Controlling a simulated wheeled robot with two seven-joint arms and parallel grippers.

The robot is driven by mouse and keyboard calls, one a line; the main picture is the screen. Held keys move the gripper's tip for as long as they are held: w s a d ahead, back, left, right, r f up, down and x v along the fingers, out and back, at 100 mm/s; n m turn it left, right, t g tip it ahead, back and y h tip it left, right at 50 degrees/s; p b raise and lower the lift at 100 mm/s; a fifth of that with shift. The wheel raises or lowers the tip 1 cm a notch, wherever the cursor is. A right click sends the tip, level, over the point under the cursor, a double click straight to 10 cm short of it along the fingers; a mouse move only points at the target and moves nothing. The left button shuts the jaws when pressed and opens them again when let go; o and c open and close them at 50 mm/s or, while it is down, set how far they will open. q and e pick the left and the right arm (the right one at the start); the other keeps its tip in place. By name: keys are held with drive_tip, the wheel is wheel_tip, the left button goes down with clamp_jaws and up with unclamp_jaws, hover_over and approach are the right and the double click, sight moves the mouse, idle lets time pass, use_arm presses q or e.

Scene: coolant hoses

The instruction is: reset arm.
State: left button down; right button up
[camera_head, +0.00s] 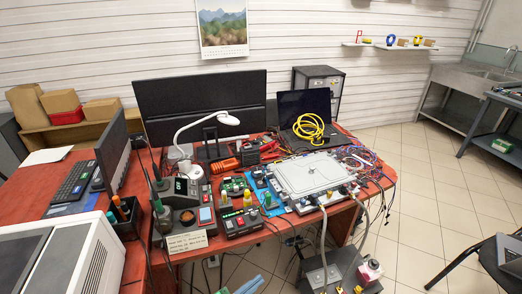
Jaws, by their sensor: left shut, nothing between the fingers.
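My right gripper is not in view. A flat silver plate (308,174) lies on the right part of the desk. Grey hoses (323,232) run from its front edge down to a grey box (322,277) below the desk.
Electronics, a white lamp (228,118) and a paper sign (187,242) crowd the desk's middle. A laptop (304,108) with a yellow cable (309,127) stands behind the plate. A white device (62,262) fills the lower left. Tiled floor (430,200) is open at right.

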use_arm(q)
drive_tip(key=s+a+f+n+g+y, duration=0.2)
drive_tip(key=s+a+f+n+y, duration=0.2)
drive_tip(key=s+a+f, duration=0.3)
drive_tip(key=s+a+f+n+g+y, duration=0.1)
drive_tip(key=s+a+f+n+y, duration=0.35)
drive_tip(key=f, duration=0.45)
drive_tip(key=s+a+f+n+g+y, duration=0.1)
drive_tip(key=s+a+f+g, duration=0.1)
drive_tip(key=s, duration=0.9)
drive_tip(key=s+a+f+n+g+y, duration=0.1)
drive_tip(key=s+a+f+n+g, duration=0.1)
drive_tip(key=s, duration=0.9)
wheel_tip(320, 180, down, 4)
drive_tip(key=a+g, duration=0.1)
drive_tip(key=g, duration=0.1)
drive_tip(key=shift+s+a+r+g, duration=0.25)
drive_tip(key=shift+a+g, duration=0.05)
drive_tip(key=shift+g, duration=0.1)
drive_tip(key=shift+n, duration=0.25)
